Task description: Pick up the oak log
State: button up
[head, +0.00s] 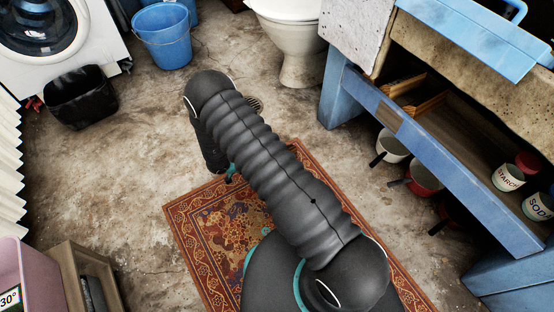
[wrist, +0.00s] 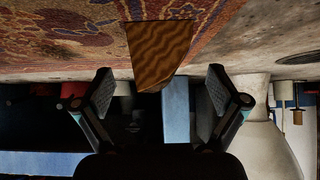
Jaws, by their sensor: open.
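A brown block with wavy wood grain, which looks like the oak log (wrist: 160,50), is in the upper middle of the wrist view. It appears upright against the rug and floor, and its lower end in the picture is narrower. My gripper (wrist: 160,88) is open, one finger to each side of the block in the picture, with a gap on both sides. No contact shows. In the head view my arm covers the log, and only a small part of my gripper (head: 229,174) shows at the rug's left edge.
A patterned red rug (head: 205,215) lies on the stone floor. A blue-framed bench (head: 450,160) with tins beneath is at right. A toilet (head: 298,60), blue bucket (head: 163,38), black basket (head: 80,97) and washing machine (head: 50,35) stand behind. Bare floor (head: 110,165) is free at left.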

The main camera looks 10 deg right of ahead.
jog(key=x, duration=0.3)
jog(key=shift+f, duration=0.15)
jog(key=c, duration=1.7)
